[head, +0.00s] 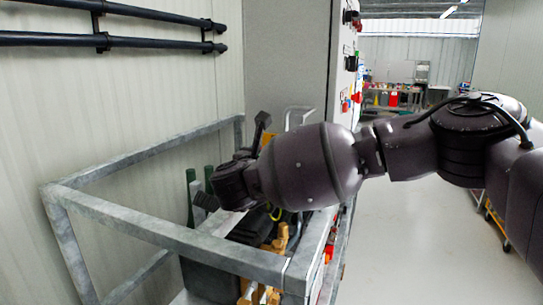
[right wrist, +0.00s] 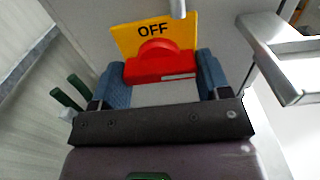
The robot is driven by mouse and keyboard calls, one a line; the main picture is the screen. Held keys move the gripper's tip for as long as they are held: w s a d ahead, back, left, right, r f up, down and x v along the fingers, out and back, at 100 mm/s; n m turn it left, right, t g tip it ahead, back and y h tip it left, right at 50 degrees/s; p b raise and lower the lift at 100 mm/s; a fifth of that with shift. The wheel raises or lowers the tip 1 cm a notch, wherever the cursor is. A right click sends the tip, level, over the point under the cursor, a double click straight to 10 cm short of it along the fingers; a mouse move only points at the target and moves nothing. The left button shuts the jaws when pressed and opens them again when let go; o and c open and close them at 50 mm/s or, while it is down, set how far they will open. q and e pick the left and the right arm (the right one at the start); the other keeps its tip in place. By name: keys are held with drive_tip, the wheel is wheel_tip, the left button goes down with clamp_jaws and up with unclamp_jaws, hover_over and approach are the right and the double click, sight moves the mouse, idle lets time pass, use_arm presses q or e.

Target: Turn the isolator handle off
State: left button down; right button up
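The isolator handle (right wrist: 160,66) is a red block with a rounded hub, in front of a yellow plate marked OFF (right wrist: 153,30) in the right wrist view. The block lies roughly level across the picture. My right gripper (right wrist: 163,80) is open, with a blue-padded finger at each side of the handle. No firm grip shows, and I cannot tell whether the pads touch it. In the head view my right arm reaches in from the right, with the right gripper (head: 228,165) over the railed frame. I cannot make out the handle there. My left gripper is out of view.
A grey metal rail (head: 170,235) frames the equipment, and green posts (head: 191,190) stand inside it. A cabinet (head: 290,70) with switches on its side stands behind. A grey bar (right wrist: 275,50) is close at the right in the wrist view. The floor (head: 410,240) at right is clear.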

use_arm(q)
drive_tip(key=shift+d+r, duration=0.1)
use_arm(e)
drive_tip(key=shift+c, duration=0.3)
use_arm(q)
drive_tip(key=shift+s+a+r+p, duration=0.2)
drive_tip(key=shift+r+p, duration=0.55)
drive_tip(key=shift+p, duration=0.45)
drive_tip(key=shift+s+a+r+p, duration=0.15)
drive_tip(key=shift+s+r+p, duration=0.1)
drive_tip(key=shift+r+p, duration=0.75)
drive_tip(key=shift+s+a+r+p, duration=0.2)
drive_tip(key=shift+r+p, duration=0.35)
drive_tip(key=shift+p, duration=0.85)
use_arm(e)
drive_tip(key=shift+s+d+r+n, duration=0.1)
drive_tip(key=shift+n, duration=4.4)
drive_tip(key=shift+d+n, duration=0.1)
drive_tip(key=shift+n, duration=4.4)
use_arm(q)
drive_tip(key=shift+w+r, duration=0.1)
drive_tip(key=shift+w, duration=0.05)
